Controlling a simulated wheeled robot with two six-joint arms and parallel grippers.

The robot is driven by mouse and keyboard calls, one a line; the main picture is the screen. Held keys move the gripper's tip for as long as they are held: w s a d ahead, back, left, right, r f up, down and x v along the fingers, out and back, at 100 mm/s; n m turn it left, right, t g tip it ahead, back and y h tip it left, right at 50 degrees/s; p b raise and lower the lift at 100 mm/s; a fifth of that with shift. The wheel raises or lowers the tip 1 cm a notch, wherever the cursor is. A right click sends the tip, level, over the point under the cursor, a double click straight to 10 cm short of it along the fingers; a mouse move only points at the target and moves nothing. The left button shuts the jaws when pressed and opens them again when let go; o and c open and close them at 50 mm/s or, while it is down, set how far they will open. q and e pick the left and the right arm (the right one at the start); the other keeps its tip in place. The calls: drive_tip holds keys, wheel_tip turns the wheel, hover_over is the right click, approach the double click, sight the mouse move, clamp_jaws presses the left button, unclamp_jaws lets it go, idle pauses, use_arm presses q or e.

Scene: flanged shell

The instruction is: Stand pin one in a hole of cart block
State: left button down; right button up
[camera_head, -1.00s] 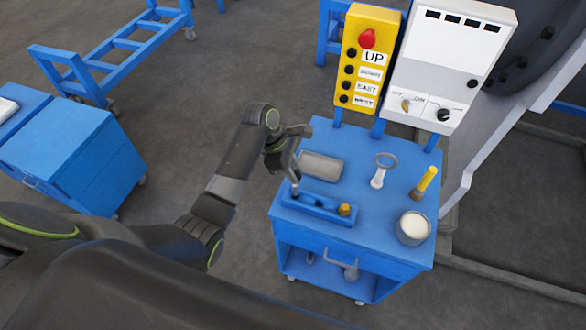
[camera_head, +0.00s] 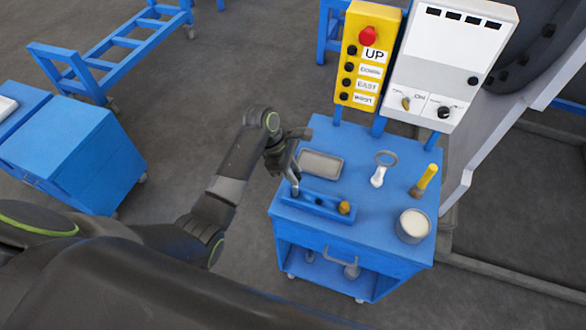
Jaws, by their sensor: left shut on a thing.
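The cart block (camera_head: 330,210) is a long blue bar with dark holes along its top, lying at the front left of the blue cart top. A brass-coloured piece (camera_head: 344,208) stands at its right end. My left gripper (camera_head: 294,181) is over the block's left end, its fingers pointing down. It is shut on a small grey pin (camera_head: 295,190), seemingly pin one, which is mostly hidden by the fingers. The pin's lower end is at the block's left end; I cannot tell whether it is in a hole or just above it. My right gripper is not in view.
On the cart top (camera_head: 357,222) are a grey tray (camera_head: 321,164), a ring-ended metal part (camera_head: 378,177), a yellow-handled tool (camera_head: 425,181) and a round tin (camera_head: 413,226). A yellow button panel (camera_head: 351,62) and a white control box (camera_head: 425,75) stand behind.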

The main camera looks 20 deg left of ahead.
use_arm(q)
drive_tip(key=shift+f, duration=1.05)
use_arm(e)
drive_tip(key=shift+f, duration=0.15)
use_arm(q)
drive_tip(key=c, duration=1.1)
unclamp_jaws()
drive_tip(key=shift+r, duration=0.1)
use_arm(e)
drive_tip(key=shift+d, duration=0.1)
